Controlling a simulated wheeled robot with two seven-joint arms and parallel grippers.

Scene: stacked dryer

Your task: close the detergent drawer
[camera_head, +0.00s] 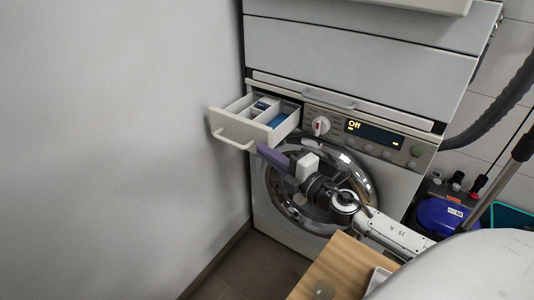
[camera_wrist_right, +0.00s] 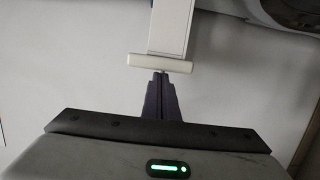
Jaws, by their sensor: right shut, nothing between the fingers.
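The detergent drawer (camera_head: 283,128) is pulled out at the upper left of the washing machine (camera_head: 275,208), with its compartments showing and blue inside. Its pale handle (camera_head: 233,142) is on the front panel facing left. My right gripper (camera_head: 261,149) is shut and empty, just below and in front of the drawer's right end in the head view. In the right wrist view, its dark fingers (camera_wrist_right: 160,75) are together, with their tips close to the pale drawer front (camera_wrist_right: 158,62). I cannot tell whether they touch. My left gripper is not in view.
The round washer door (camera_head: 350,165) is behind my right arm. A grey wall (camera_head: 120,130) stands on the left, with a gap beside the drawer. A wooden surface (camera_head: 335,270) is at the lower middle, and a blue container (camera_head: 437,215) is at right.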

